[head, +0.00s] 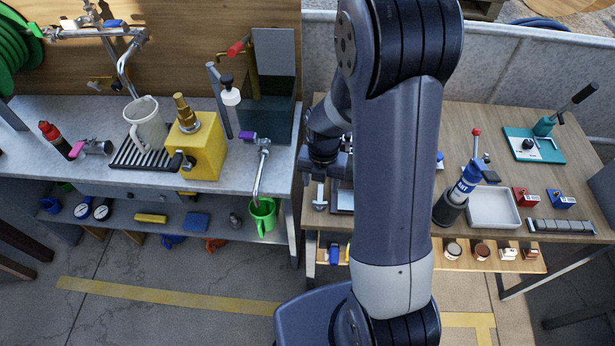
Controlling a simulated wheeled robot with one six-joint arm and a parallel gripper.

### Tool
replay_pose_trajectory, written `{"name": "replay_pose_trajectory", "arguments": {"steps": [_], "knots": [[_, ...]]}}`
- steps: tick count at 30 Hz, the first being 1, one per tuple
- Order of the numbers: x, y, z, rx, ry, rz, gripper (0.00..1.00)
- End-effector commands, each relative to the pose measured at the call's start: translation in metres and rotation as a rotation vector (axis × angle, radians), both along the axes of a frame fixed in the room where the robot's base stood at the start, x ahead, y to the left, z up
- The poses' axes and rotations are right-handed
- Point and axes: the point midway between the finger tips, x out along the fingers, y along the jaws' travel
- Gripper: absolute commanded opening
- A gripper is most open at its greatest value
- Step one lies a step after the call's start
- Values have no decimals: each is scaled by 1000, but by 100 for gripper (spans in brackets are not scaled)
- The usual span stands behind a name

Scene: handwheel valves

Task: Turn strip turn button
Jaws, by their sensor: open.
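My gripper (334,172) is at the left end of the right-hand wooden table, partly hidden behind my own arm. It appears open, and I see nothing held in it. A dark framed panel (342,200) lies just below it, mostly covered by the arm. A wooden strip (510,264) along the table's lower front carries several small knobs and blocks. A grey segmented strip (561,226) lies on the table's right front. I cannot tell which strip has the turn button; the area behind my arm is hidden.
The wooden table (490,125) also holds a blue bottle (467,184) in a dark cup, a white tray (492,207) and a teal plate (533,144). The left grey bench holds a yellow box (203,148) and a white mug (146,124).

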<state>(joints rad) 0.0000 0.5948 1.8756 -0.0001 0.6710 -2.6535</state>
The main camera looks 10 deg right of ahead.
Motion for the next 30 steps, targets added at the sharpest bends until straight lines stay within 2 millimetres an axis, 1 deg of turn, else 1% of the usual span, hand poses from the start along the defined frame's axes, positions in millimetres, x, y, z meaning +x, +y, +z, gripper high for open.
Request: {"name": "replay_pose_trajectory", "arguments": {"steps": [5, 23, 25, 30], "knots": [[0, 0, -12, 0, 1, 12, 58], [0, 0, -84, 0, 2, 9, 58], [1, 0, -79, 0, 0, 9, 58], [0, 0, -81, 0, 0, 9, 58]]}}
